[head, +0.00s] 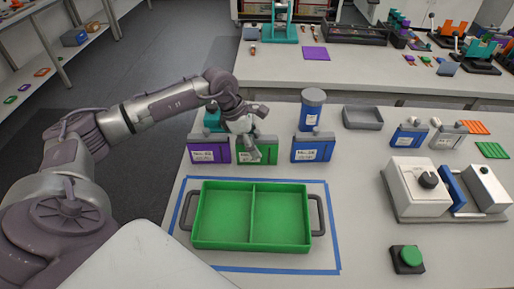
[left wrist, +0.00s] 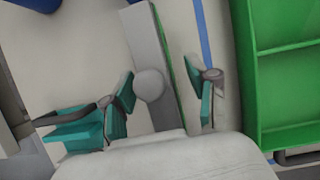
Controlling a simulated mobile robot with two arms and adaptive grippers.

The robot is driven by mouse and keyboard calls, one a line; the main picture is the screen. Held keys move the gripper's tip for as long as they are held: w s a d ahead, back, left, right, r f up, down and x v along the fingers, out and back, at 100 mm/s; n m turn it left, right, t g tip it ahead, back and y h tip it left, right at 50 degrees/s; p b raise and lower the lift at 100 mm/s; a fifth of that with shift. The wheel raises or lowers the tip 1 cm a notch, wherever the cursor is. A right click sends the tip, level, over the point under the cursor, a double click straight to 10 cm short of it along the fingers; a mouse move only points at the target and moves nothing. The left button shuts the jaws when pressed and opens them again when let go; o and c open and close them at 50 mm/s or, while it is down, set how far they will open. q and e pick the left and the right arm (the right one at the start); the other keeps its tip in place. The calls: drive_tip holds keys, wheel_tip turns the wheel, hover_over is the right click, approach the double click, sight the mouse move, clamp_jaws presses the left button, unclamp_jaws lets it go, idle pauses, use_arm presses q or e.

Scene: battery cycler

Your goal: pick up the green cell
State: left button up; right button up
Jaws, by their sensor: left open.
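The green cell (head: 268,152) stands upright on the table with a white label, between the purple cell (head: 194,152) and the blue cell (head: 312,151). My left gripper (head: 241,125) is over the green cell and hides part of its top and front. In the left wrist view the green cell (left wrist: 163,50) shows its grey top and a round grey knob. There my open left gripper (left wrist: 162,95) has one teal-padded finger on each side of the cell, with visible gaps. My right gripper is in neither view.
A green two-part tray (head: 222,217) with grey handles lies in front, inside blue tape (head: 335,240). A grey tray (head: 363,117), a white machine (head: 415,190) and a green button (head: 411,256) are at right.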

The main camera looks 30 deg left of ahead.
use_arm(q)
drive_tip(key=shift+x, duration=0.9)
drive_tip(key=shift+c, duration=0.3)
clamp_jaws()
drive_tip(key=shift+r, duration=0.15)
